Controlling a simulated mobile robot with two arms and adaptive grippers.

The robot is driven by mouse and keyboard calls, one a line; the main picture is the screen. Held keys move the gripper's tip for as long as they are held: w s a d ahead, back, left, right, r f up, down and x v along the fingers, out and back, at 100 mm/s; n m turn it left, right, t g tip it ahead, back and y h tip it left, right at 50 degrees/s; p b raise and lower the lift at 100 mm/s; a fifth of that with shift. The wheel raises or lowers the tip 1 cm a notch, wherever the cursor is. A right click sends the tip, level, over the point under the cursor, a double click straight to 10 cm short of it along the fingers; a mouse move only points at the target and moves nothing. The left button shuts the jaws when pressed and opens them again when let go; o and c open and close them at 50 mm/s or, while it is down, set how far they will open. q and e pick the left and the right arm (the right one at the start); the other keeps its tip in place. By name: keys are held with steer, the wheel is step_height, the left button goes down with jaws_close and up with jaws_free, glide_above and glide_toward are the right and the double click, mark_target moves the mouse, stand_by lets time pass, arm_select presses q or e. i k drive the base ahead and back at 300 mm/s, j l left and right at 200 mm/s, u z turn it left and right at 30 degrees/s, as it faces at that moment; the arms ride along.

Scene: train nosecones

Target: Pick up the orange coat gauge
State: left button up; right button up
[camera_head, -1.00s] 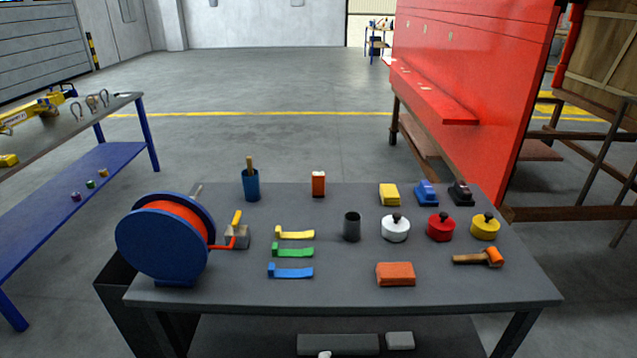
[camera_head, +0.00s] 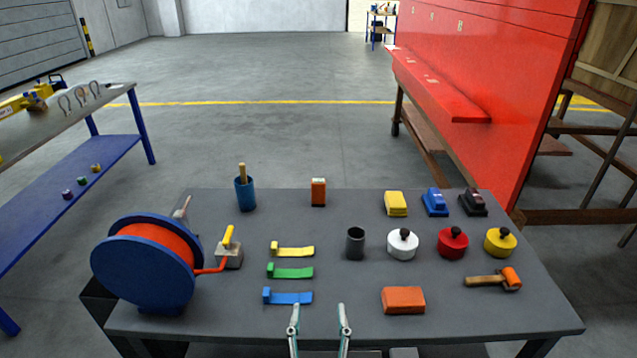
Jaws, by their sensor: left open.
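A small upright orange box with a pale top, which looks like the orange coat gauge (camera_head: 318,193), stands at the back middle of the grey table (camera_head: 350,322). My left gripper (camera_head: 318,311) comes up at the bottom edge of the head view. Its two thin fingers are spread apart with nothing between them. It is at the table's front edge, well short of the orange gauge. My right gripper does not show.
Blue, green and yellow brackets (camera_head: 292,250) lie between my gripper and the gauge. A dark cup (camera_head: 355,244), an orange block (camera_head: 403,300) and lidded pots (camera_head: 402,245) stand right. A cable reel (camera_head: 140,268) and blue holder (camera_head: 245,195) stand left.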

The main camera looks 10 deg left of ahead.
mark_target(317, 186)
steer(key=i+j, duration=0.15)
steer(key=i, duration=0.4)
steer(key=i+j, duration=0.2)
steer(key=i, duration=0.35)
